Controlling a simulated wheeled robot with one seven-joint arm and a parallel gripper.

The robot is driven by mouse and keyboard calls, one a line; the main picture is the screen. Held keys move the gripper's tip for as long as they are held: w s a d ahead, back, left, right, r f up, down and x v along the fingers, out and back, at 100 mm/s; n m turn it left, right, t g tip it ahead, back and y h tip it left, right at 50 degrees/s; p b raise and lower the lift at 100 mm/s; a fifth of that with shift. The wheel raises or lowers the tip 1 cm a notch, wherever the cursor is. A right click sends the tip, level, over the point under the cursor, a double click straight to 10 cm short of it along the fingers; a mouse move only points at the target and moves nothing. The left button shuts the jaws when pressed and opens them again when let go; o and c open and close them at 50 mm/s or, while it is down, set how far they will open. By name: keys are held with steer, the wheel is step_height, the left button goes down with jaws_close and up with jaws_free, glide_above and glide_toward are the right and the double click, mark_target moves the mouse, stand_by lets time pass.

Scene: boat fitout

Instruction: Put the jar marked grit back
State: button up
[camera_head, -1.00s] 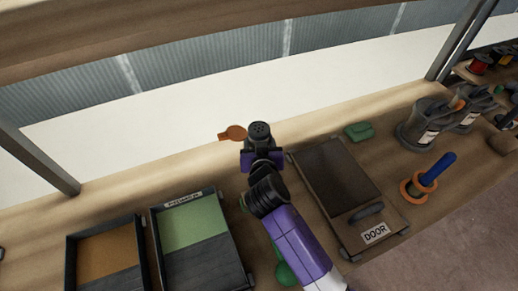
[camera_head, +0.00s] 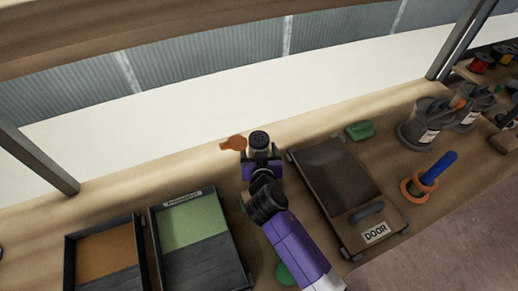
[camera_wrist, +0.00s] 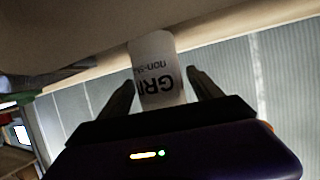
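The grit jar (camera_head: 258,149) has a black perforated cap and a pale body. In the wrist view the jar (camera_wrist: 157,75) shows a white label with part of "GRIT" on it, upside down in the picture. The jar is upright or nearly so, over the back part of the wooden shelf. I cannot tell whether its base touches the wood.
An orange piece (camera_head: 232,143) shows left of the jar. Right are a dark board marked DOOR (camera_head: 335,175), a green block (camera_head: 359,131) and grey jugs (camera_head: 419,126). Left front are a green-and-dark tray (camera_head: 153,242) and an orange-and-dark tray (camera_head: 70,262). My arm partly hides a green round thing (camera_head: 286,274).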

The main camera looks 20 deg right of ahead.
steer(key=shift+r, duration=0.1)
steer(key=shift+r, duration=0.1)
steer(key=shift+b+v, duration=0.6)
steer(key=shift+v, duration=5.4)
steer(key=shift+a, duration=0.1)
